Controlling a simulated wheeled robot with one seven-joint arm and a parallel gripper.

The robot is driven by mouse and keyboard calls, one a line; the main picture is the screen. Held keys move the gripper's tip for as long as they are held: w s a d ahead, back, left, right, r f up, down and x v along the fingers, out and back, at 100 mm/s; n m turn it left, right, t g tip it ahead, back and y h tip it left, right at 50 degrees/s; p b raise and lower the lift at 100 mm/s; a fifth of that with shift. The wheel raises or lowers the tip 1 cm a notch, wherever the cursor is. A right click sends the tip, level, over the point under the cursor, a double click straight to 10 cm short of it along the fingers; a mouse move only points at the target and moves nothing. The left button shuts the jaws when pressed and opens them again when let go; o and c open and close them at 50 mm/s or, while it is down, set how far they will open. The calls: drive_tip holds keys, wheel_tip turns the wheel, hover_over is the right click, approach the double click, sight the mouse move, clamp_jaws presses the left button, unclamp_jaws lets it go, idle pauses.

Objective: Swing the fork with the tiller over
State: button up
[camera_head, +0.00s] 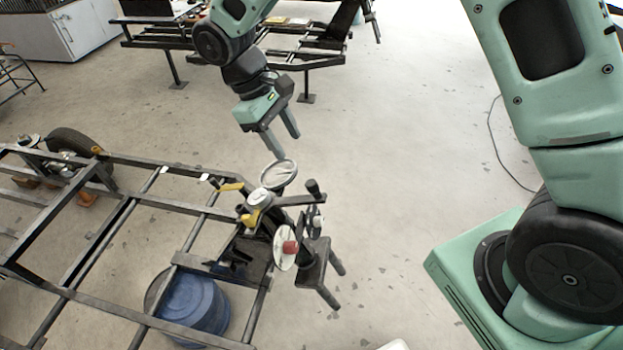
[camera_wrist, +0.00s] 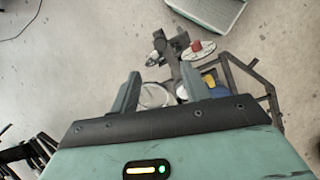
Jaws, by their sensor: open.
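My gripper (camera_head: 284,142) is open and empty, pointing down above and behind the end of the frame. Its two fingers also show in the wrist view (camera_wrist: 161,72). A dark bar with an upright knob, which looks like the tiller (camera_head: 300,199), sits at the frame's right end, below and apart from my gripper. Below it is a dark two-pronged part, which looks like the fork (camera_head: 315,267), its prongs pointing right. In the wrist view a dark bar assembly (camera_wrist: 165,45) lies beyond the fingertips; I cannot tell tiller from fork there.
A round pale dish (camera_head: 279,175) lies just below the fingers. A white disc with a red hub (camera_head: 284,249) stands by the fork. A blue drum (camera_head: 193,303) is under the dark metal frame (camera_head: 150,208). The floor right of the fork is clear.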

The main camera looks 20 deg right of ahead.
sight(310, 183)
drive_tip(key=p+x, duration=0.3)
drive_tip(key=x, duration=1.1)
drive_tip(key=shift+f+p, duration=0.1)
drive_tip(key=shift+p, duration=0.2)
drive_tip(key=shift+s, duration=0.1)
clamp_jaws()
